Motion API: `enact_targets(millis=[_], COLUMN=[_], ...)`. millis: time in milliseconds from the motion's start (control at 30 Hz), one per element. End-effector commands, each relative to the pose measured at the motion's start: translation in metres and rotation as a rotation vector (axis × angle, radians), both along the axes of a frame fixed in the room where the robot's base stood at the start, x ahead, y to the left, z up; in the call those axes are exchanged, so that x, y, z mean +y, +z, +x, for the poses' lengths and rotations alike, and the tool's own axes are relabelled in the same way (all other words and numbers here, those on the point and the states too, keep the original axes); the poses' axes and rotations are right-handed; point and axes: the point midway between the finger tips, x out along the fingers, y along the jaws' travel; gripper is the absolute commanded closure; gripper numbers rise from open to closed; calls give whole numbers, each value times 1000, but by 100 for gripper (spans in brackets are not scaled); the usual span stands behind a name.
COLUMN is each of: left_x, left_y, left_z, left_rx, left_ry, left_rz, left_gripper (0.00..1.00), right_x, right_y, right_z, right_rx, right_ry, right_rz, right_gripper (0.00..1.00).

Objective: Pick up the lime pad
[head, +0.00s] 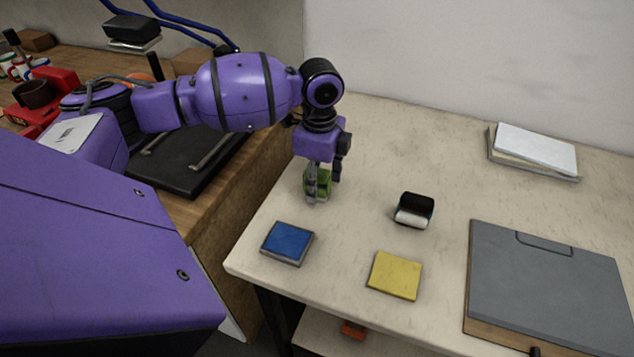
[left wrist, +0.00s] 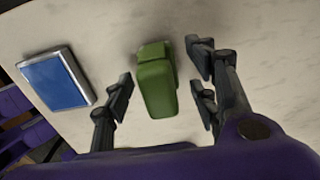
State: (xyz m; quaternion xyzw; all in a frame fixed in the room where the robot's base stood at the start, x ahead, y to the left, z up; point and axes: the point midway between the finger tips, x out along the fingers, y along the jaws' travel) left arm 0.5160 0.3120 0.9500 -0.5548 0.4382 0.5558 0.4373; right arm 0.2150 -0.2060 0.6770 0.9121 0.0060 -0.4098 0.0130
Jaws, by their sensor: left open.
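The lime pad (left wrist: 156,88) is a green block on the pale table, seen between the spread fingers of my left gripper (left wrist: 160,92) in the left wrist view. The gripper is open, with a gap on both sides of the pad. In the head view the left gripper (head: 321,190) points down over the lime pad (head: 325,181), and its fingers hide part of it. I cannot tell how high the fingertips are above the table. My right gripper is not in view.
A blue pad (head: 287,243) lies near the table's left edge and a yellow pad (head: 395,275) near the front. A small dark holder with a white roll (head: 413,211) stands right of the gripper. A grey clipboard (head: 545,285) and a paper stack (head: 535,148) lie at right.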

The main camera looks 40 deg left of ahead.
Motion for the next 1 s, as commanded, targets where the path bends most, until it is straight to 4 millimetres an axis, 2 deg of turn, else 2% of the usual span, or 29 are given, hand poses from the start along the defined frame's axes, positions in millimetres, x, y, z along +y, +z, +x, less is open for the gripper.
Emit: enact_targets(millis=[100,300,700,1000], left_x=[0,0,0,0], left_y=[-14,-15,-14,-11], left_z=[0,0,1,1], left_rx=[0,-2,-3,-4], left_ry=[0,0,0,0], left_rz=[0,-1,1,0], left_gripper=[47,47,96,96], right_x=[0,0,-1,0], right_y=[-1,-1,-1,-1], right_z=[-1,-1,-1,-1], right_rx=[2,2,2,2], right_ry=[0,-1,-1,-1], right_rz=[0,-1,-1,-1], right_gripper=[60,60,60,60])
